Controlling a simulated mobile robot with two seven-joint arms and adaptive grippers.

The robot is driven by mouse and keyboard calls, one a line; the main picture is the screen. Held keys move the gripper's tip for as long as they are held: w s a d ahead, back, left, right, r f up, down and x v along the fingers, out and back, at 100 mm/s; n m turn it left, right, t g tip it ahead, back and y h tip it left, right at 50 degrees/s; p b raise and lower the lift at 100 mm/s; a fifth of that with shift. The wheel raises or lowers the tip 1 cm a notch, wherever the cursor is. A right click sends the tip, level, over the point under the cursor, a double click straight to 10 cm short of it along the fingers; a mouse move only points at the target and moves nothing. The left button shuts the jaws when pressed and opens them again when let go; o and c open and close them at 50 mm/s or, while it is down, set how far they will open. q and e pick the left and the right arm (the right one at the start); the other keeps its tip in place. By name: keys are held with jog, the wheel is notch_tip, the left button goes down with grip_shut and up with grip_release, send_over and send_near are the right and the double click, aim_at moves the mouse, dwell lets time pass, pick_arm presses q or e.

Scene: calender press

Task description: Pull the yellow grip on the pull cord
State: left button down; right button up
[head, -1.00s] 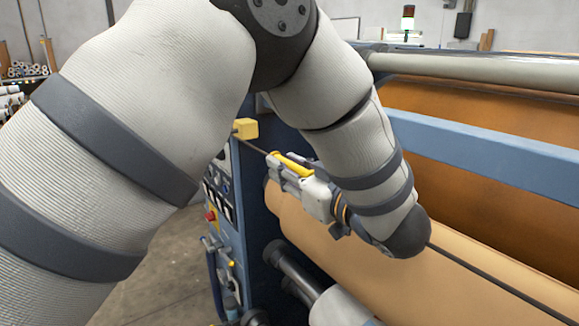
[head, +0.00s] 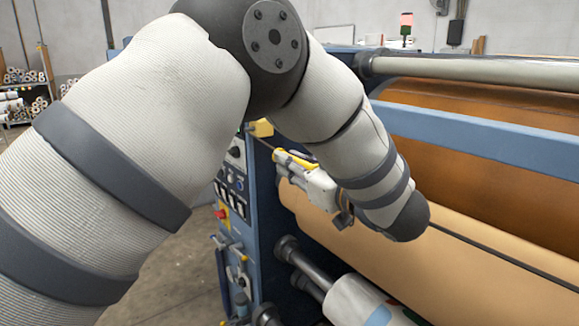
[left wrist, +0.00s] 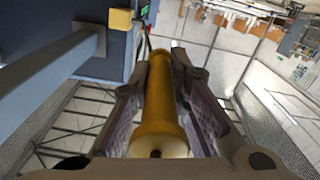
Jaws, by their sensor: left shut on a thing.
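The yellow grip (head: 291,159) is a cylinder on the thin dark pull cord (head: 500,254), which runs slantwise in front of the tan roll. My left gripper (head: 284,165) is shut around the grip. In the left wrist view the yellow grip (left wrist: 160,105) lies lengthwise between the two fingers of the left gripper (left wrist: 160,70), its near end towards the camera. A yellow box (head: 263,129) sits at the cord's far end on the blue machine frame; my arm partly covers it. My right gripper is not in view.
The control panel (head: 232,180) with its red button (head: 221,213) is left of the grip. A blue beam (head: 480,145) and the tan roll (head: 470,245) lie close to my left forearm. A signal light (head: 406,22) stands behind. Floor at left is open.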

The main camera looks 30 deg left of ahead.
pick_arm(q)
jog(key=shift+s+f, duration=0.1)
jog(key=shift+f, duration=0.05)
jog(key=c, duration=1.6)
grip_release()
jog(key=shift+o, duration=0.6)
jog(key=shift+s+a, duration=0.1)
jog(key=v, duration=1.2)
